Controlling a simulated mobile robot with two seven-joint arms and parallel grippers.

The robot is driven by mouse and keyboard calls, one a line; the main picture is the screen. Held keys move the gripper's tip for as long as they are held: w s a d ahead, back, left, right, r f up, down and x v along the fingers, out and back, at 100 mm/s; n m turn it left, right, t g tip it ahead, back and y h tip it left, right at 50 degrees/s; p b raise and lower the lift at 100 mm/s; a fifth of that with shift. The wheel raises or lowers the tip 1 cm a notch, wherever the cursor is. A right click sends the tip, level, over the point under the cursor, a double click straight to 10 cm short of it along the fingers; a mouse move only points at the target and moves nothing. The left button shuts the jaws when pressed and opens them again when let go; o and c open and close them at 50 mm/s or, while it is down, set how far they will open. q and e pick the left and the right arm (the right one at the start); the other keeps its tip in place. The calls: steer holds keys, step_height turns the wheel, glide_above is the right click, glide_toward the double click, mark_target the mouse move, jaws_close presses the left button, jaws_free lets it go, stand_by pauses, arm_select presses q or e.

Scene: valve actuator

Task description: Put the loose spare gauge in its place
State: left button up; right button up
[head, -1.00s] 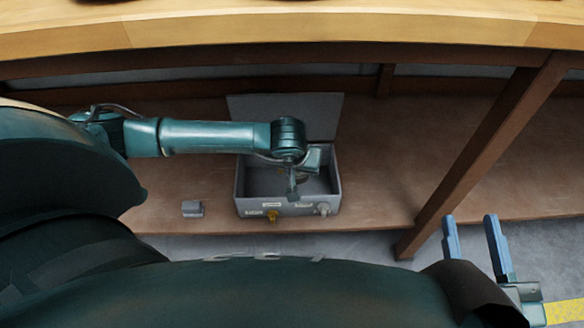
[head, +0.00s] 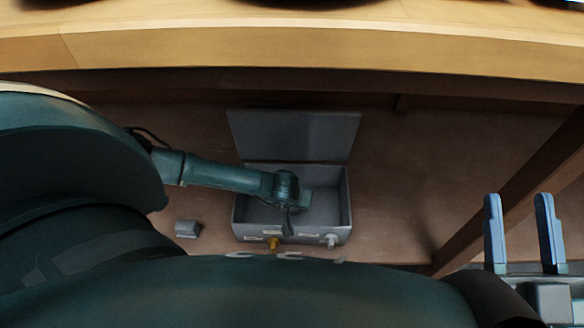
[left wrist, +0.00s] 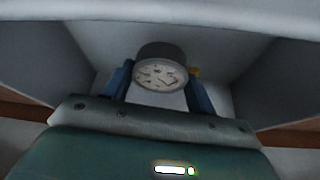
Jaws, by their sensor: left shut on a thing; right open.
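The spare gauge (left wrist: 158,75) has a round white dial and a dark rim. In the left wrist view it sits between the blue fingers of my left gripper (left wrist: 160,88), which is shut on it. In the head view my left gripper (head: 290,218) is down inside the open grey box (head: 310,234), near its front wall. The gauge is hidden there by my wrist, and I cannot tell whether it touches the box. My right gripper (head: 518,205) is open and empty at the lower right, away from the box.
The box's lid (head: 295,137) stands open at the back. A brass fitting (head: 273,243) and a grey knob (head: 331,241) are on its front. A small grey block (head: 187,229) lies left of it on the brown shelf. The wooden worktop (head: 300,48) overhangs, and a slanted post (head: 510,215) stands right.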

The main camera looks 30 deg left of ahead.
arm_select(q)
step_height(320, 180, down, 3)
steer(key=shift+r+b, duration=0.1)
steer(key=shift+b, duration=0.4)
arm_select(e)
steer(key=shift+w+d+r+n+t+y, duration=0.15)
steer(key=shift+r+n+t+y, duration=0.25)
steer(key=shift+r+n+y, duration=0.45)
steer(key=shift+r, duration=0.1)
arm_select(q)
steer(key=shift+f, duration=0.25)
steer(key=o, duration=1.1)
arm_select(e)
steer(key=shift+r+n, duration=0.2)
steer(key=shift+n, duration=0.05)
